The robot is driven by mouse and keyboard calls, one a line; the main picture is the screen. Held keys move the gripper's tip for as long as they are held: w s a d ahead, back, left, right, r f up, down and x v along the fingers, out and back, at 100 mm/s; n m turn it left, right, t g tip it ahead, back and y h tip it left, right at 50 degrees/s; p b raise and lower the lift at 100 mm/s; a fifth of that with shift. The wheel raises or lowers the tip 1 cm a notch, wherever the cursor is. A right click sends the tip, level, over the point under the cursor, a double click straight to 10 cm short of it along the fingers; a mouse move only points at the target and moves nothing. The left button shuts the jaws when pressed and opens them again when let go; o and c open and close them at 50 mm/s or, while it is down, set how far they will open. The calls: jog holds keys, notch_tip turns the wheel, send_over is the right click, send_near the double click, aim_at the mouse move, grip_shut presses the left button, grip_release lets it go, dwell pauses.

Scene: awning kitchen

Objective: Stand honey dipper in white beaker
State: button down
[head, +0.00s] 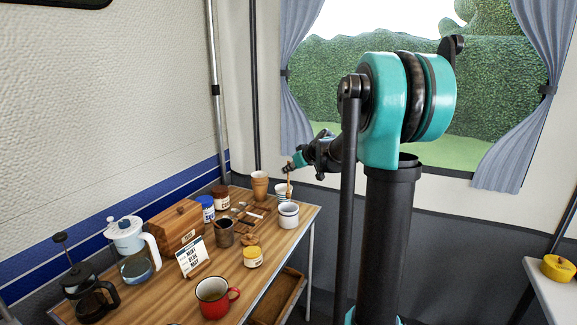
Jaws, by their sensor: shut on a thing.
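My gripper (288,168) is small in the head view, above the far right end of the wooden table. It is shut on a thin brown stick, which looks like the honey dipper (289,185), hanging roughly upright below it. A white beaker (289,216) stands upright on the table near the right edge, below the dipper in the picture. The dipper's lower end shows just above or behind the beaker's rim; I cannot tell whether it is inside.
White stacked dishes (280,189) and tan cups (260,187) stand behind. A dark mug (225,234), a yellow-labelled jar (253,257), a red mug (212,298), a small sign (194,258) and a wooden box (180,228) crowd the table (150,298).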

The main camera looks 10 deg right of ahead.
aim_at(288, 191)
jog(key=shift+f, duration=4.05)
jog(key=c, duration=1.6)
grip_release()
jog(key=v, duration=1.2)
jog(key=shift+s+f, duration=0.15)
